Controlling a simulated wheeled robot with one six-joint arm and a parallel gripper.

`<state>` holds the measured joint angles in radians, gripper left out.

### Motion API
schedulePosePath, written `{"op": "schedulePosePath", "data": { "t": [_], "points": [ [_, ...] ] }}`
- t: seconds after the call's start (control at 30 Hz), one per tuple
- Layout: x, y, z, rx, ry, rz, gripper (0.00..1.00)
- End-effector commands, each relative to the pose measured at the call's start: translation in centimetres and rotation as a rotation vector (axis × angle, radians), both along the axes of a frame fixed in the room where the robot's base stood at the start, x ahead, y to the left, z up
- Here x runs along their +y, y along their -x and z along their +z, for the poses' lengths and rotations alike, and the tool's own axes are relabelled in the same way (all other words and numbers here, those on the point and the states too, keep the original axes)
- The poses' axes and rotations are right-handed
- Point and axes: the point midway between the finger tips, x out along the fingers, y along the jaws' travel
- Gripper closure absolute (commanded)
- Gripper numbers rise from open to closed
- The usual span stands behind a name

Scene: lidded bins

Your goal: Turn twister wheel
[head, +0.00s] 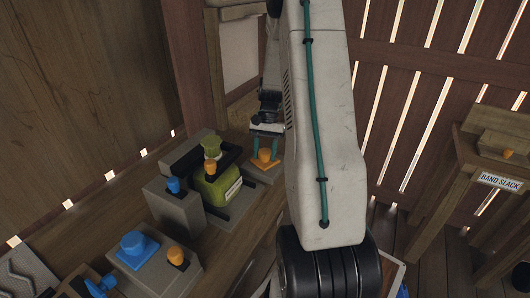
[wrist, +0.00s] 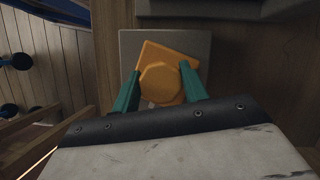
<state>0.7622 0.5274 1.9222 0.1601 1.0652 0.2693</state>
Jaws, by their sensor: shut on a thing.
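An orange octagonal knob (wrist: 160,84) sits on an orange square plate (wrist: 150,53), which lies turned at an angle on a grey block (wrist: 194,41). In the head view the knob (head: 264,154) is at the end of the row of fixtures on the bench. No label shows which part is the twister wheel. My gripper (wrist: 160,73) has its teal fingers on two opposite sides of the knob, shut on it. In the head view my gripper (head: 265,148) reaches down to the knob from above.
A green device (head: 218,186) in a dark frame stands just left of the knob. Blue and orange knobs on grey blocks (head: 155,258) sit nearer on the bench. A wooden stand labelled BAND SLACK (head: 500,181) is at right. Slatted wooden walls enclose the area.

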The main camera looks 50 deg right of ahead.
Motion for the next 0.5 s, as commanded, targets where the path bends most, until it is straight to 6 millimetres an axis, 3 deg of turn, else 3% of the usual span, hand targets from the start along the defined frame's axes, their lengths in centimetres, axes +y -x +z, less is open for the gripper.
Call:
{"op": "schedulePosePath", "data": {
  "t": [0.2, 0.23, 0.3, 0.5],
  "points": [
    [0.07, 0.02, -0.01, 0.0, -0.002, 0.001, 0.79],
    [0.07, 0.02, -0.01, 0.0, -0.002, 0.001, 0.48],
    [0.06, 0.02, -0.02, 0.0, -0.001, 0.001, 0.35],
    [0.04, 0.01, -0.02, 0.0, -0.001, 0.001, 0.35]
  ]
}}
